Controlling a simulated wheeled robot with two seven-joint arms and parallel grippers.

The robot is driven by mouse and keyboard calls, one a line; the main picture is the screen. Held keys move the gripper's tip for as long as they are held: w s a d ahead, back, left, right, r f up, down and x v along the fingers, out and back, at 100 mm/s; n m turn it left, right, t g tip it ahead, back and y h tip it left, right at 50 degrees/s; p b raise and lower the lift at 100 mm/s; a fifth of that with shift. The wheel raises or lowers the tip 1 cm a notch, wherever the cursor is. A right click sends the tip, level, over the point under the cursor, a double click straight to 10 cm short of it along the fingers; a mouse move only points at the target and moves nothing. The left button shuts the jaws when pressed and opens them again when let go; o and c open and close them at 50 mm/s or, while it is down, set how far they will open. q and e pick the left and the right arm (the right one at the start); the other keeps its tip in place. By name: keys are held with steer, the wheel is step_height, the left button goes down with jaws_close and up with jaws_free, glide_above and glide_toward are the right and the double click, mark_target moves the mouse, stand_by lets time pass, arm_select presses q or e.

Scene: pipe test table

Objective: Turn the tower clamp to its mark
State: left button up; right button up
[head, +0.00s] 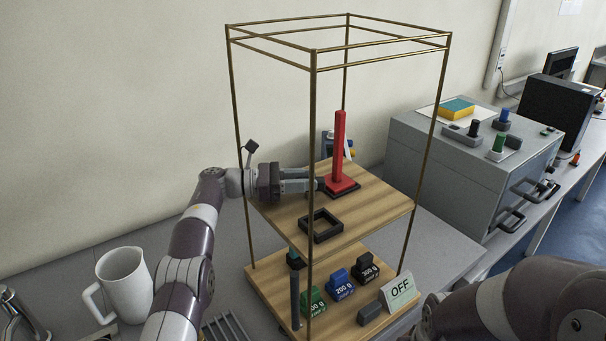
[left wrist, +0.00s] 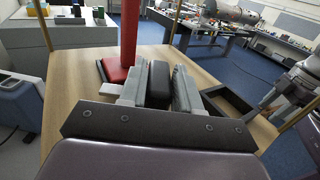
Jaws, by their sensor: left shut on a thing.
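A red tower (head: 339,145) stands upright on a dark base plate on the upper wooden shelf. It also shows in the left wrist view (left wrist: 130,38), with its red foot beside my fingers. My left gripper (head: 314,184) reaches in from the left, low at the tower's base. It is shut on a small dark part at the base, which I take as the tower clamp; the fingers hide most of it. In the left wrist view the fingers (left wrist: 158,87) are close together, with dark blocks between them. I cannot make out the mark. My right gripper is out of view.
A brass-coloured frame (head: 312,150) surrounds the shelves. An empty black square frame (head: 321,226) sits on the upper shelf (head: 375,205). Below are several labelled weights, including a blue one (head: 339,284), and an OFF sign (head: 399,291). A white mug (head: 126,285) stands left.

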arm_select(q)
steer(key=o, duration=1)
steer(key=shift+c, duration=0.2)
step_height(320, 180, up, 4)
steer(key=shift+p, duration=1.25)
steer(key=shift+d+r, duration=0.1)
steer(key=shift+r, duration=0.05)
steer(key=b, duration=0.3)
steer(key=shift+s+d+f, duration=0.25)
steer(key=shift+f, duration=0.15)
steer(key=s+d+r+b, duration=0.5)
steer(key=d+r+b, duration=0.2)
steer(key=d+b, duration=0.2)
steer(key=shift+s+d+r, duration=0.2)
steer(key=shift+r, duration=0.1)
